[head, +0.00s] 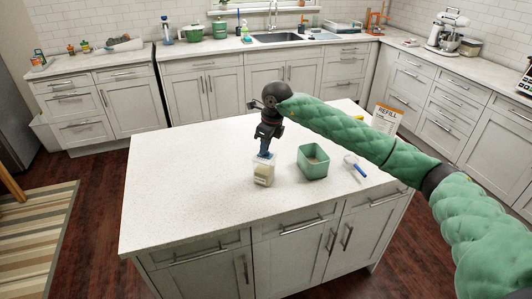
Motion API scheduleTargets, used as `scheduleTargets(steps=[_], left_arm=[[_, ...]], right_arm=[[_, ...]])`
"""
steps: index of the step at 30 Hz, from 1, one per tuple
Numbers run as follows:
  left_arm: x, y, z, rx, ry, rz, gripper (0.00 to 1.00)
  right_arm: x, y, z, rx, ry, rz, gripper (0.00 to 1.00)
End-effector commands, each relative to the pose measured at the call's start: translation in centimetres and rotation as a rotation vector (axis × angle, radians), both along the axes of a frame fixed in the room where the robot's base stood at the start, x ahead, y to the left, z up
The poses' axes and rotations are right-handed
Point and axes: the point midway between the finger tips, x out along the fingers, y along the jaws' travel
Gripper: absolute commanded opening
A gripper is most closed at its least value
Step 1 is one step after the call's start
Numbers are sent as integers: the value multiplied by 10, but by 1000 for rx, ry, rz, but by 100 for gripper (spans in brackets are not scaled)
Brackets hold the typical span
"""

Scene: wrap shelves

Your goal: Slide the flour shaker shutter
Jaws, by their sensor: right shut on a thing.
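The flour shaker (263,175) stands on the white island top, a small squarish container with pale contents and a light top. My right gripper (265,153) points down at the shaker's top, its blue fingertips at the lid. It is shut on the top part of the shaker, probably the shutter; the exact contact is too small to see. My left gripper is out of view.
A green square bin (314,162) stands right of the shaker. A blue-handled tool (355,168) lies further right. A REFILL card (386,119) stands at the island's back right. The left part of the island top is clear.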

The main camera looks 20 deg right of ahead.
Motion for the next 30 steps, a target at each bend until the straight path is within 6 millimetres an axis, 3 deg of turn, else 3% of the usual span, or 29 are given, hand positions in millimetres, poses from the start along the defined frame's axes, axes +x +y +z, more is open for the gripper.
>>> scheduleTargets(steps=[30], left_arm=[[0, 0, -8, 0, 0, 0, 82]], right_arm=[[-15, 14, 0, 0, 0, 2, 5]])
